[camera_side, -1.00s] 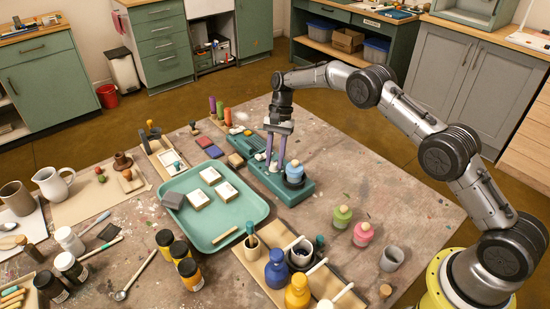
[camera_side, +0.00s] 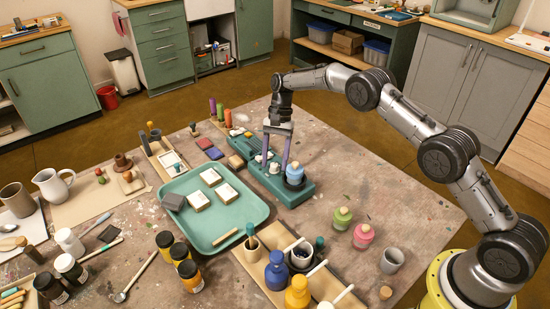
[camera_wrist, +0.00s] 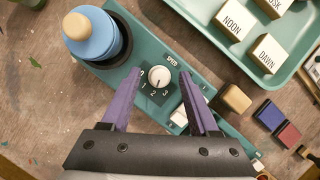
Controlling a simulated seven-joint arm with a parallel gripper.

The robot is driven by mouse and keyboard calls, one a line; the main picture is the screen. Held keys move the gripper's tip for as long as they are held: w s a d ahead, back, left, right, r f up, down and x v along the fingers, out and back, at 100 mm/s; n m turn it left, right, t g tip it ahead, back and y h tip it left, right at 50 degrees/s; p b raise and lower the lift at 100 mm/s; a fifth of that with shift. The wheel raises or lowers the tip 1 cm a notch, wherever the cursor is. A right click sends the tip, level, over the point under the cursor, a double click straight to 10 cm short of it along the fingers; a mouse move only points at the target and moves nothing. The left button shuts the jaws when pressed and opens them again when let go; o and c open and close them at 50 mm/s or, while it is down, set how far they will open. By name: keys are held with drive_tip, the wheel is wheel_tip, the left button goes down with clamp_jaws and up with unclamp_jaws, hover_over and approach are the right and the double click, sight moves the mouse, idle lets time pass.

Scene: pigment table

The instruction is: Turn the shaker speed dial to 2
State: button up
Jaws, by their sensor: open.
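The shaker (camera_side: 292,197) is a long teal base on the table; it also shows in the wrist view (camera_wrist: 136,80). Its speed dial (camera_wrist: 160,77) is a round white knob beside the word SPEED, with 1, 2 and 3 printed near it. A short dark mark on the knob faces the numbers, but I cannot tell exactly which one it points to. My gripper (camera_side: 275,166) is over the shaker, pointing down. In the wrist view my gripper (camera_wrist: 160,74) has its purple fingers apart, one on each side of the dial, with visible gaps to it.
A blue bottle (camera_wrist: 88,38) with a tan stopper stands in the shaker's round holder, close to one finger. A white switch (camera_wrist: 181,116) sits near the other finger. A teal tray (camera_side: 236,232) with labelled blocks lies left of the shaker.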

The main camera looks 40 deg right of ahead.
drive_tip(key=v, duration=1.2)
